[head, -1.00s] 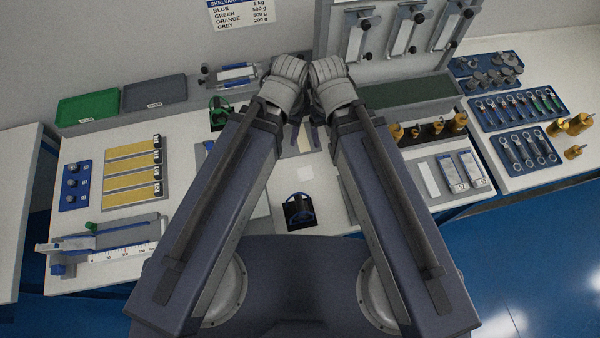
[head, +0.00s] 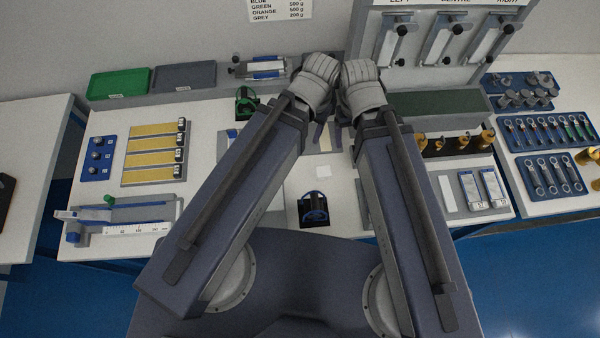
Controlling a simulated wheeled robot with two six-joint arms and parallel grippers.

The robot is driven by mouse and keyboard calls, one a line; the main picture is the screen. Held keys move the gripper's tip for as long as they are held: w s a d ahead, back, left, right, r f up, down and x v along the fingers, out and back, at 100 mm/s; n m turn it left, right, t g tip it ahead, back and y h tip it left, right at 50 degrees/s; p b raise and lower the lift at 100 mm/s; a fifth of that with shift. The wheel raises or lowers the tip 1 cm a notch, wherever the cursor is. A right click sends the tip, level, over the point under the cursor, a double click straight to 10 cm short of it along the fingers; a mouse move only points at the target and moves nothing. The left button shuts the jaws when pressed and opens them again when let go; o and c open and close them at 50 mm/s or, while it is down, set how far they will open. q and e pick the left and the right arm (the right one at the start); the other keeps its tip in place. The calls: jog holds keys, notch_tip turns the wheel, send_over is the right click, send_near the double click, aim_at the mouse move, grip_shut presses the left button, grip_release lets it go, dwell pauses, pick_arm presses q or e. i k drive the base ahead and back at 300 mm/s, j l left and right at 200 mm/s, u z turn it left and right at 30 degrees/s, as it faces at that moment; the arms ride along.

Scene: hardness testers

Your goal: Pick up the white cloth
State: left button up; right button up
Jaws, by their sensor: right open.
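A small flat white square (head: 323,171), which looks like the white cloth, lies on the white bench between my two forearms. It sits just above a black stand with a blue ring. My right gripper (head: 342,132) is beyond the cloth, under the folded wrist of my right arm. It is open and mostly hidden by the wrist; nothing shows in it. My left gripper (head: 317,132) is close to its left, also beyond the cloth and mostly hidden by my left arm. Its jaws cannot be made out. Neither gripper touches the cloth.
The black stand with a blue ring (head: 315,208) stands close in front of the cloth. A green stand (head: 247,102) is left of my wrists. Brass weights (head: 463,141) stand to the right. The tester frame (head: 436,60) rises behind. Clear bench lies around the cloth.

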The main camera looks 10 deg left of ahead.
aim_at(324, 171)
jog(key=u, duration=1.25)
jog(key=k+l+u, duration=0.25)
jog(key=u, duration=0.15)
jog(key=k+l, duration=0.25)
jog(key=k, duration=0.15)
jog(key=k+l, duration=0.25)
jog(key=k, duration=0.1)
